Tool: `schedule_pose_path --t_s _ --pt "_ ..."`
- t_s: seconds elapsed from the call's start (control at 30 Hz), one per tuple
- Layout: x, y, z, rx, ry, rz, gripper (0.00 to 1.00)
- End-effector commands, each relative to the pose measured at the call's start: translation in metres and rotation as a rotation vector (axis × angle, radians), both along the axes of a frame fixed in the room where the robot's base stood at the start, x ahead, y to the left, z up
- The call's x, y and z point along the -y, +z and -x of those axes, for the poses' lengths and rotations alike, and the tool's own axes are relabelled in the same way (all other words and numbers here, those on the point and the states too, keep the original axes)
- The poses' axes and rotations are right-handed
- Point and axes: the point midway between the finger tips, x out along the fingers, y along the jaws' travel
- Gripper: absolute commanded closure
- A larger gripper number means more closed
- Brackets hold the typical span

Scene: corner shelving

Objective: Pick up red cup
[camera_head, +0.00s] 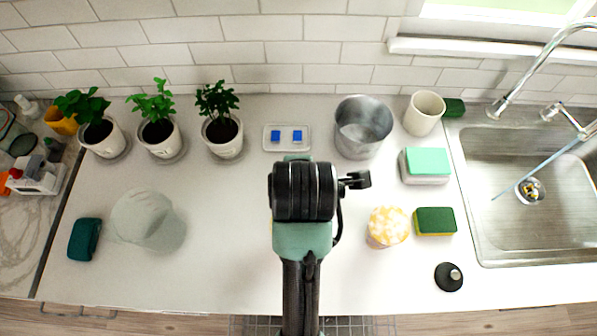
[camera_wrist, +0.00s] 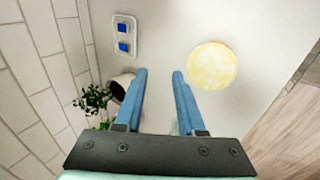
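I see no red cup in either view. My gripper (camera_wrist: 158,73) is open and empty in the wrist view, its two blue fingers apart above the bare counter. In the head view its fingers are hidden under my arm. A yellow-and-white patterned round item (camera_head: 388,226) stands right of my arm; its round top (camera_wrist: 212,65) shows just right of the fingers in the wrist view. A cream cup (camera_head: 424,113) stands at the back right, next to a grey metal pot (camera_head: 362,128). A translucent pale container (camera_head: 147,217) stands at the left.
Potted plants (camera_head: 222,133) line the back left wall. An outlet plate (camera_head: 287,138) with two blue parts lies at the back middle. Sponges (camera_head: 434,221) and a black lid-like disc (camera_head: 448,277) lie at the right, before the sink (camera_head: 490,215).

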Motion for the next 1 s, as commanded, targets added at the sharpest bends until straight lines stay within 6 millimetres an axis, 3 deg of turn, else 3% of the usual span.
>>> schedule_pose_path --t_s 0.03,0.1,0.2,0.3,0.7,1.0 --pt "0.001 -0.012 0.023 -0.102 0.079 0.038 0.61" --pt "0.003 -0.029 0.049 -0.213 0.178 0.074 0.61" --pt "0.005 -0.043 0.075 -0.314 0.275 0.098 0.61" --pt "0.006 -0.053 0.087 -0.363 0.322 0.107 0.61" --pt "0.003 -0.118 0.081 -0.366 0.331 0.108 0.61" --pt "0.000 -0.140 0.081 -0.367 0.331 0.108 0.61"
